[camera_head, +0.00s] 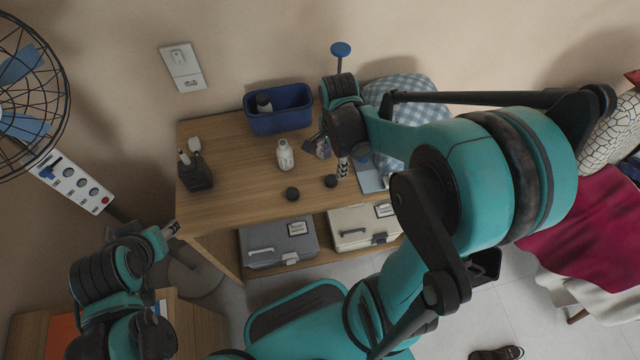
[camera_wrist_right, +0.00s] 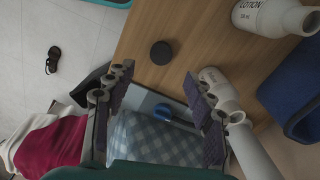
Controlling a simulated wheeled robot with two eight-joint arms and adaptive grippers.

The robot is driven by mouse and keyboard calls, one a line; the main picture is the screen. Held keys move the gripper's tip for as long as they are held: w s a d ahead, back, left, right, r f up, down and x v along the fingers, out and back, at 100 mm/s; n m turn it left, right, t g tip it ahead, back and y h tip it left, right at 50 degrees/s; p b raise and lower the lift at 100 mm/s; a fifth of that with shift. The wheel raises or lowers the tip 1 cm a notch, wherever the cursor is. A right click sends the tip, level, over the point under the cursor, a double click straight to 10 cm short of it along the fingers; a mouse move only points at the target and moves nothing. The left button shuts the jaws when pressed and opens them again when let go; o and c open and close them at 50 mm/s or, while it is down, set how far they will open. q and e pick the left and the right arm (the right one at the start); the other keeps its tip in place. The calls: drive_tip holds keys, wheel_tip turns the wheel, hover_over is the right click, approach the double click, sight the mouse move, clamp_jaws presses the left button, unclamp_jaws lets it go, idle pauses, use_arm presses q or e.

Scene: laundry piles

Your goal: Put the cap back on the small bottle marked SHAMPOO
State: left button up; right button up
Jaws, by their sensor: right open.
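A white bottle (camera_head: 285,156) stands uncapped on the wooden table; in the right wrist view a white bottle (camera_wrist_right: 268,17) reads LOTION. Another white bottle (camera_wrist_right: 220,92) is partly behind one of my right fingers in that view; its label is unreadable. No SHAMPOO lettering is legible. Two black round caps lie on the table, a left cap (camera_head: 292,193) and a right cap (camera_head: 331,181); one cap (camera_wrist_right: 161,53) shows beyond my right fingertips. My right gripper (camera_head: 333,158) is open above the table, fingers spread. My left gripper (camera_head: 171,229) is left of the table, its jaws unclear.
A blue bin (camera_head: 282,122) holding a dark-topped bottle stands at the back. A dark holder (camera_head: 196,172) is at the left. A grey-blue board (camera_head: 371,180) and checked cloth (camera_head: 405,88) are right of my gripper. Two cases sit on the shelf below. The front-left tabletop is clear.

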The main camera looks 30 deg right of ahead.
sight(332, 179)
drive_tip(key=shift+f+b, duration=0.65)
drive_tip(key=shift+f, duration=0.75)
drive_tip(key=shift+r, duration=0.1)
wheel_tip(332, 179, down, 5)
drive_tip(key=b, duration=0.3)
drive_tip(key=shift+w+f, duration=0.1)
drive_tip(key=shift+f, duration=0.1)
drive_tip(key=shift+r, duration=0.1)
drive_tip(key=c, duration=0.8)
